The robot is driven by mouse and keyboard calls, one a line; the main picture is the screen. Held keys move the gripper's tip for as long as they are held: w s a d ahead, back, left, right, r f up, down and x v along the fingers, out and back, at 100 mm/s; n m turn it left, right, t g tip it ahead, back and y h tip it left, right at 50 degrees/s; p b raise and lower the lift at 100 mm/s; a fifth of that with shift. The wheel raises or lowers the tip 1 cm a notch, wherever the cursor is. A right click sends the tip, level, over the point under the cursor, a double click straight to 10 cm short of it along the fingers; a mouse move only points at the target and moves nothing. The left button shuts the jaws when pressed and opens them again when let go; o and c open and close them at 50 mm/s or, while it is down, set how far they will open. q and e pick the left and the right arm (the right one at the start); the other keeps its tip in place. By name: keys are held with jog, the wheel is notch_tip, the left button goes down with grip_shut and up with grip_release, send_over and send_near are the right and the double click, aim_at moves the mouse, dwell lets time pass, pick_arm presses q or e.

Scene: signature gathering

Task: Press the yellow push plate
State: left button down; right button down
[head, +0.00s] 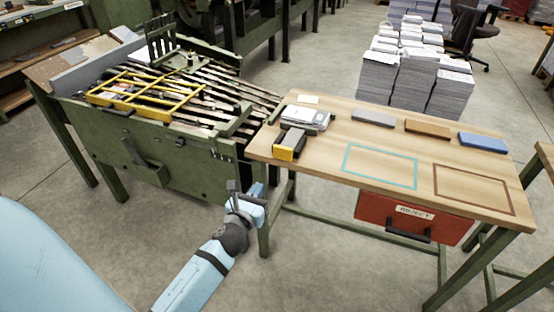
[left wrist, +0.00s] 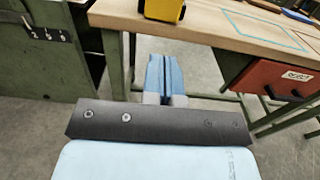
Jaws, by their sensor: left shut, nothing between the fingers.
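A dark grey device with a yellow front face (head: 284,153) stands at the left front corner of the wooden table (head: 330,180). The yellow face is the likeliest push plate; its lower part also shows at the top of the left wrist view (left wrist: 163,10). My left gripper (head: 259,190) is shut and empty. It is below and in front of the table's left corner, apart from the yellow face. In the left wrist view its light blue fingers (left wrist: 164,72) are together and point toward the table edge. My right gripper is not in view.
A green machine (head: 150,150) with a yellow grid guard (head: 150,93) stands left of the table. A red REJECT drawer (head: 385,215) hangs under the tabletop. Grey (head: 373,118), brown (head: 428,128) and blue (head: 483,142) blocks lie along the back. The outlined front areas are empty.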

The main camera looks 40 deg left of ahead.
aim_at(280, 154)
pick_arm(q)
jog(key=shift+w, duration=0.15)
jog(key=b+x, duration=0.1)
jog(key=x, duration=1.1)
jog(key=shift+w+a+f, duration=0.1)
jog(key=shift+w, duration=0.25)
jog(key=shift+w+a+b, duration=0.15)
jog(key=shift+w+b, duration=0.15)
jog(key=shift+w, duration=0.15)
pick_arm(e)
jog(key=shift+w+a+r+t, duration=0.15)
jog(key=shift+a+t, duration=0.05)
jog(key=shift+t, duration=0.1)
